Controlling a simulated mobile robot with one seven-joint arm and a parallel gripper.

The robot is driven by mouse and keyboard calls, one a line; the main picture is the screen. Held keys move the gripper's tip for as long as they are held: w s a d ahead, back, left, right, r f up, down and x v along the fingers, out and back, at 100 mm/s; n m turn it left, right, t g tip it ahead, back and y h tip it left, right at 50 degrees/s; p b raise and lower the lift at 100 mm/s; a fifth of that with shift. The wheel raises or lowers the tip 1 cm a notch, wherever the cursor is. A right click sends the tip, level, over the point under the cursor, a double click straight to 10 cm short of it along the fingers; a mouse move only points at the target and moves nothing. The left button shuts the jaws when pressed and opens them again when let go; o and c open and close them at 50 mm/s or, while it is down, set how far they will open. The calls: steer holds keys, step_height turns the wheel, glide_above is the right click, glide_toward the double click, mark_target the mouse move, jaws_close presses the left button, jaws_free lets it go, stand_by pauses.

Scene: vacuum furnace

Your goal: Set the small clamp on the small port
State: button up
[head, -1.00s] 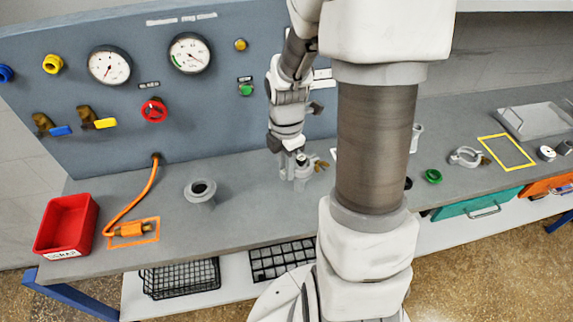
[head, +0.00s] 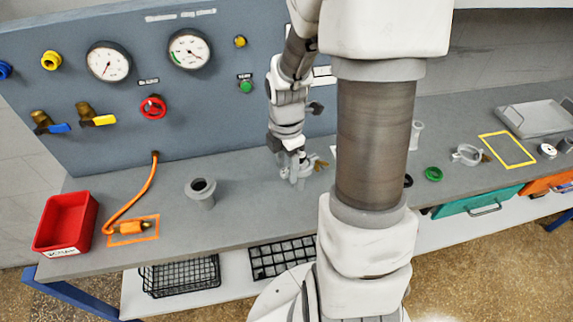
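My gripper (head: 291,157) points down at the bench, left of my arm's thick column. A small grey clamp with a brass wing nut (head: 321,165) is right at my fingertips, at the small grey port (head: 299,181). Clamp, port and fingers overlap and are tiny here, so I cannot tell whether the clamp sits around the port, or whether my fingers are shut on it. Another grey flanged port (head: 201,191) stands upright and bare to the left. A larger open grey clamp (head: 467,154) lies on the bench at right.
A red bin (head: 67,222) and an orange hose fitting (head: 131,228) are at left. The gauge panel (head: 220,110) rises behind my gripper. A green ring (head: 433,174), a yellow-outlined square (head: 507,149) and a metal tray (head: 535,117) are at right. Bench between the two ports is clear.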

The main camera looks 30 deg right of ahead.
steer(key=shift+r, duration=0.1)
step_height(320, 180, up, 17)
steer(key=p, duration=0.2)
stand_by(0.4)
steer(key=shift+r, duration=0.1)
